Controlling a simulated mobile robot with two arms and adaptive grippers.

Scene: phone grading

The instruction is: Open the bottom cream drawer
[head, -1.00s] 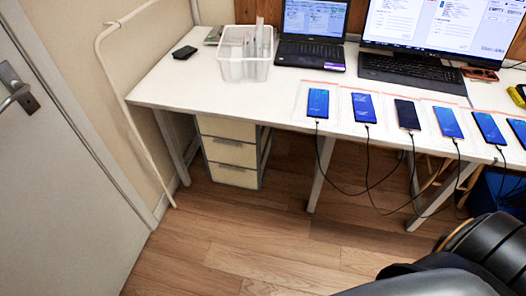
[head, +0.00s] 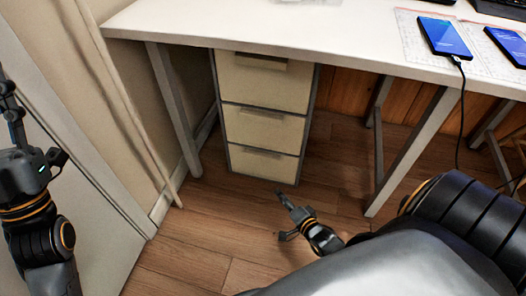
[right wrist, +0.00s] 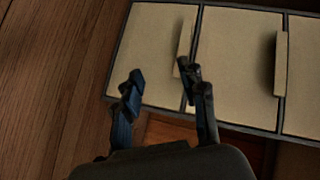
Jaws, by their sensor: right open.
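The bottom cream drawer (head: 263,163) is the lowest of three in a grey-framed unit under the desk, and it looks shut. In the right wrist view the unit lies sideways, with the bottom drawer (right wrist: 150,45) at the left and its handle (right wrist: 185,48) along its right edge. My right gripper (head: 281,214) is low, in front of the unit. In the wrist view the open right gripper (right wrist: 160,78) shows in front of the bottom drawer, one fingertip overlapping the handle's lower end; contact cannot be told. My left gripper (head: 8,95) is raised at the left edge, far from the drawers.
The white desk (head: 220,22) overhangs the unit, with a metal leg (head: 172,105) on its left and another leg (head: 412,150) to the right. A phone (head: 443,37) on the desk has a hanging cable (head: 462,115). The wooden floor (head: 220,215) before the unit is clear.

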